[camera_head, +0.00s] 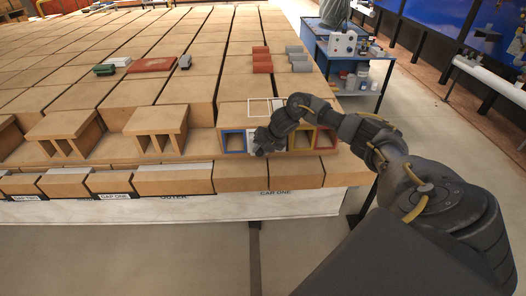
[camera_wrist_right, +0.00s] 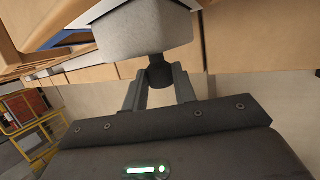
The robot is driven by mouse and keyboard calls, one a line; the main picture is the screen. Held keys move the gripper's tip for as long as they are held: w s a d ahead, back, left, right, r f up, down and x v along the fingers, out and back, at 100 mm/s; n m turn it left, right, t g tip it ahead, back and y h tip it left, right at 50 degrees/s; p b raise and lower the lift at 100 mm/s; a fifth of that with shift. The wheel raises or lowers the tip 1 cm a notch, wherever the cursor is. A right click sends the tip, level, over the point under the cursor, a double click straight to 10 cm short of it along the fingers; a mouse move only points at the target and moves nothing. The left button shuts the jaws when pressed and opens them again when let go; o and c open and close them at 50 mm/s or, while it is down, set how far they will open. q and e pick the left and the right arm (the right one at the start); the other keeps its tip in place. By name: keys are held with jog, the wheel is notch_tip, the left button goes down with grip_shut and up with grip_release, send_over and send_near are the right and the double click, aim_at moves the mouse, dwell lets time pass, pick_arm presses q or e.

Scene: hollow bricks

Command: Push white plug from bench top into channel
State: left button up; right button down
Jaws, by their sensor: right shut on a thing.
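The white plug (camera_wrist_right: 145,35) is a pale block with a dark round knob, seen close up in the right wrist view. My right gripper (camera_wrist_right: 158,88) is shut on that knob, with one finger on each side. In the head view my right gripper (camera_head: 260,146) is at the front face of the brick bench, just right of a blue-framed channel opening (camera_head: 234,142). The arm and gripper hide most of the plug and the opening behind it, so I cannot tell how deep the plug sits. My left gripper is not in view.
A yellow-framed opening (camera_head: 301,141) and a red-framed opening (camera_head: 326,139) lie right of the gripper. Red blocks (camera_head: 261,59) and grey blocks (camera_head: 299,59) stand farther back on the bench top. A blue trolley (camera_head: 350,75) stands behind right. Open floor lies in front.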

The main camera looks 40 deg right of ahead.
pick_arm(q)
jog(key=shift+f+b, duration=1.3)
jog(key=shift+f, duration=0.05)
pick_arm(e)
jog(key=shift+w+d, duration=0.6)
jog(key=shift+w, duration=0.15)
jog(key=shift+w+d, duration=0.55)
jog(key=shift+w, duration=0.2)
jog(key=c, duration=1)
grip_release()
jog(key=shift+c, duration=0.2)
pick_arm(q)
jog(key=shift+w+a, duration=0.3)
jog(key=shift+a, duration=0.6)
pick_arm(e)
jog(key=v, duration=1.1)
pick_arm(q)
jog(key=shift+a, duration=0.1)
pick_arm(e)
jog(key=shift+a, duration=0.1)
